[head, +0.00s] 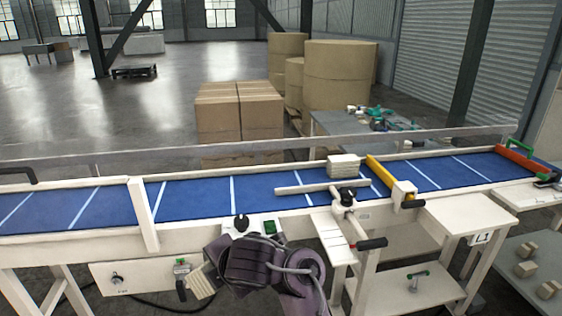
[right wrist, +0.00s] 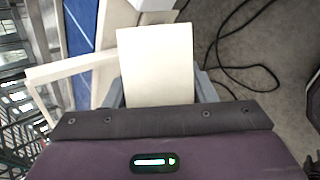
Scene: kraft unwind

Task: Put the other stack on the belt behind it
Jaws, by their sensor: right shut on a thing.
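A pale cream stack (head: 344,168) sits on the blue belt (head: 260,193), between the white guide bar and the yellow bar. Another cream stack (head: 203,283) is in my right gripper (head: 210,272), low in front of the belt's white front frame. In the right wrist view this stack (right wrist: 155,62) stands out between the two grey fingers, which are shut on its sides. My purple wrist hides part of the frame and panel behind it. My left gripper is not in view.
A white post (head: 143,215) rises at the belt's front edge. A white guide arm (head: 308,189) and a black-handled clamp (head: 371,244) stand right of my gripper. A yellow bar (head: 380,171) and a red bar (head: 515,158) cross the belt. The left belt is clear.

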